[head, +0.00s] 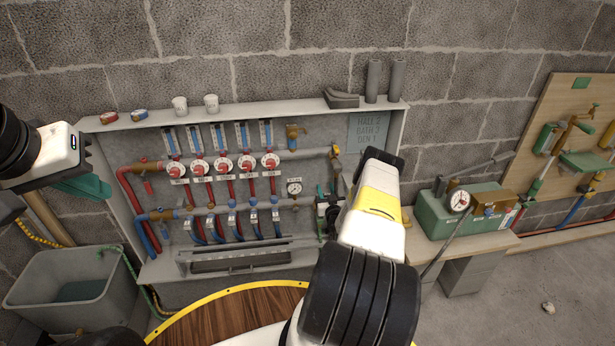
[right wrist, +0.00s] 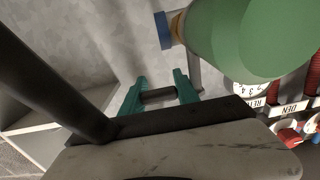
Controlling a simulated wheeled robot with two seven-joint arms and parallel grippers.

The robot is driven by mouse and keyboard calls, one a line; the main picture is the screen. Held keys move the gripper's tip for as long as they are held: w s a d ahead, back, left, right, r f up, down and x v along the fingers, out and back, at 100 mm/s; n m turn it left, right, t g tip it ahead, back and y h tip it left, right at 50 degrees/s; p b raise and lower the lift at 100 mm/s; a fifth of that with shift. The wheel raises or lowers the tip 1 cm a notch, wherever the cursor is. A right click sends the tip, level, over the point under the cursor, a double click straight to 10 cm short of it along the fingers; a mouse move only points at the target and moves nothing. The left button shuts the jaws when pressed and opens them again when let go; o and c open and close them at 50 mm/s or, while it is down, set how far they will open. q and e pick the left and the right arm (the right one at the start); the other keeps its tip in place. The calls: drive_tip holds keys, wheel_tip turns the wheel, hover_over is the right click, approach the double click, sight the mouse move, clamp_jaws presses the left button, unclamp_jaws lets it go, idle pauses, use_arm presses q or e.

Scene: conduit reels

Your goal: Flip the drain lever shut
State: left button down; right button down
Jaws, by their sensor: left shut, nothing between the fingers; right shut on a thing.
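My right gripper (right wrist: 160,84) shows in the right wrist view with its teal fingers on both sides of a short dark bar, which appears to be the drain lever (right wrist: 158,95). It is shut on that bar. A grey rod runs up beside it toward a brass and blue fitting. In the head view my right wrist hides these fingers and the lever, in front of the right end of the manifold cabinet (head: 228,110). Whether the lever stands open or shut cannot be told. My left gripper (head: 88,187) is shut and empty at the left, apart from the cabinet.
The manifold has red valves, flow gauges, a pressure gauge (head: 294,188) and brass fittings (head: 336,150). Cups (head: 211,103) and grey tubes (head: 374,80) stand on the cabinet top. A grey tub (head: 72,262) is lower left; a green box (head: 455,215) stands on a bench at right.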

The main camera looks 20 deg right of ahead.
drive_tip(key=c, duration=0.9)
unclamp_jaws()
drive_tip(key=shift+s, duration=0.15)
drive_tip(key=v, duration=0.7)
drive_tip(key=shift+s, duration=0.3)
drive_tip(key=shift+s+a, duration=0.1)
